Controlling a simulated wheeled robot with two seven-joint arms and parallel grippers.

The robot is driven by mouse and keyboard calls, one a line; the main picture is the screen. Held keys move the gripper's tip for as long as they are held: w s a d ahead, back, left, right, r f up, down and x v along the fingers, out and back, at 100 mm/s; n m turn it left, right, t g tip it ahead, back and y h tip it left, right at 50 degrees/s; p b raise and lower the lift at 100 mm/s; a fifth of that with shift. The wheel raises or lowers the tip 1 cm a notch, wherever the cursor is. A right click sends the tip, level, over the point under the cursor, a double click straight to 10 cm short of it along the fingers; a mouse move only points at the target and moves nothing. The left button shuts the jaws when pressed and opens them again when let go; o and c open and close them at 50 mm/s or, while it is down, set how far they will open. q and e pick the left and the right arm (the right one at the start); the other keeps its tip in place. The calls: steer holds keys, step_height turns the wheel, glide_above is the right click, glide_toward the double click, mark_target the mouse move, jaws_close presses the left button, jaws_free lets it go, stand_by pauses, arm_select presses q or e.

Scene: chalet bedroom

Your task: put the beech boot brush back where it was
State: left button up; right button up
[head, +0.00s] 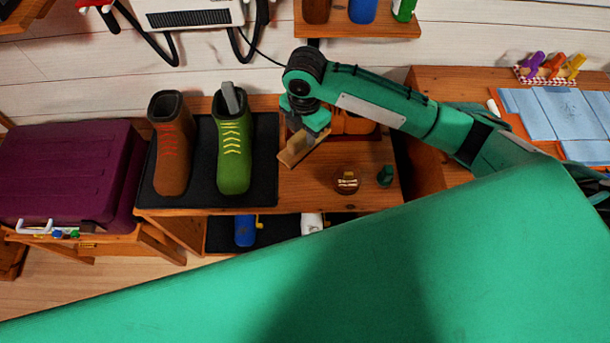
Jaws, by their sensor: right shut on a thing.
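The beech boot brush (294,152) is a light wooden block in the head view, slightly tilted, over the bare wooden part of the bench (309,192). My right gripper (311,136) reaches in from the right and is shut on the brush from above. I cannot tell whether the brush touches the bench top. The gripper hides part of it and of the orange-brown object (354,123) behind. My left gripper is not in view.
A brown boot (172,155) and a green boot (232,155) stand on a black mat (263,165) left of the brush. A round brown tin (346,180) and a small dark green item (385,175) sit to its right. A shelf (430,25) hangs above.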

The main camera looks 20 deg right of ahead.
mark_target(305, 148)
step_height(305, 148, down, 18)
steer(key=shift+p, duration=0.6)
steer(key=shift+f, duration=0.1)
steer(key=o, duration=0.9)
step_height(305, 148, up, 12)
steer(key=shift+r+b, duration=0.15)
steer(key=shift+b, duration=0.25)
